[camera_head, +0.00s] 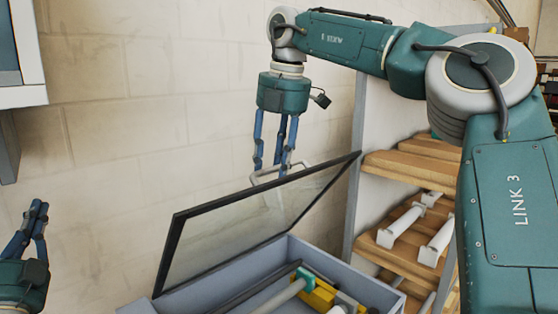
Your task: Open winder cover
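The winder cover (255,211) is a clear panel in a black frame. It stands tilted up and open over the grey winder box (225,288). A pale bar handle (264,176) sits near its upper edge, partly hidden behind the frame. My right gripper (272,171) hangs pointing down at the handle, on the wall side of the cover. Its blue fingers are spread apart, with their tips at the handle; whether they touch it is unclear. My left gripper (39,204) is at the lower left, pointing up, away from the cover and empty. Its finger opening is unclear from this angle.
Inside the box are a roller (282,296) with a teal end and a yellow part (320,295). A wooden shelf rack (408,166) with white rolls (400,225) stands at right. A pale block wall (150,130) is behind. A grey-framed cabinet (30,95) is upper left.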

